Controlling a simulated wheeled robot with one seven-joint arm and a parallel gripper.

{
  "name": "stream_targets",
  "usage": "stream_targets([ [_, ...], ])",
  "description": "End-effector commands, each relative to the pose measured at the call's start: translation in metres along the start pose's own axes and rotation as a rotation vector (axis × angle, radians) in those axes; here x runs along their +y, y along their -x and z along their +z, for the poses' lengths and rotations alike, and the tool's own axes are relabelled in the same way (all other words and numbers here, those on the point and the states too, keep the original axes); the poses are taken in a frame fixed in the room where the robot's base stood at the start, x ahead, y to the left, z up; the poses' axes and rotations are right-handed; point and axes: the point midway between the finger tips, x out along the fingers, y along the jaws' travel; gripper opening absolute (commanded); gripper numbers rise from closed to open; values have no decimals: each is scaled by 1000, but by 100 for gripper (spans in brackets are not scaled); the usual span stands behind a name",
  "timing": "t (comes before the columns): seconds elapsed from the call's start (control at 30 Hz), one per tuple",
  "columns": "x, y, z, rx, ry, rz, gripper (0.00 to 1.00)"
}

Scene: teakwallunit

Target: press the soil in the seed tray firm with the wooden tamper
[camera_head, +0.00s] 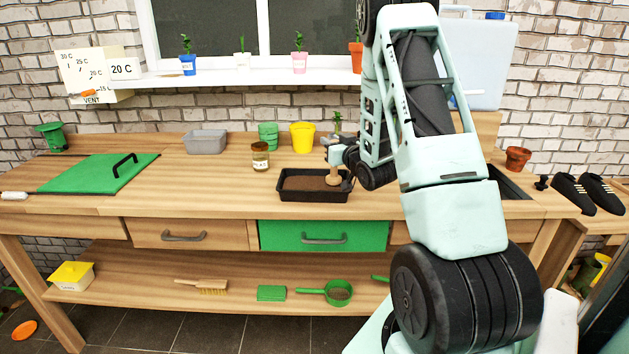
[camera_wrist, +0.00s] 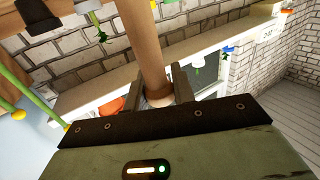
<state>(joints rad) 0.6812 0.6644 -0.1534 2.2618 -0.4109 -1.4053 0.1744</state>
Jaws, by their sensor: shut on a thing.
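The black seed tray (camera_head: 313,198) stands on the bench, filled with brown soil (camera_head: 305,182). My gripper (camera_head: 337,152) is above the tray's right end. It is shut on the wooden tamper (camera_head: 333,179), whose lower end shows over the right part of the soil. I cannot tell whether it touches the soil. In the wrist view my gripper (camera_wrist: 160,92) has its fingers around the tamper's round wooden shaft (camera_wrist: 146,45). My arm covers the bench just right of the tray.
A green panel with a black handle (camera_head: 100,173) lies on the left. A terracotta pot (camera_head: 518,159) stands at the right.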

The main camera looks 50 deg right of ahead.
Motion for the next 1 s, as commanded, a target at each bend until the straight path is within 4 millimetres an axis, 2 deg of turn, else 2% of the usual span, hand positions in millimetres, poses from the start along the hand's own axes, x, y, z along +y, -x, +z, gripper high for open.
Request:
stream_targets([
  [0.8, 0, 0, 20, 0, 0, 0, 3],
  [1.0, 0, 0, 18, -2, -1, 0, 3],
])
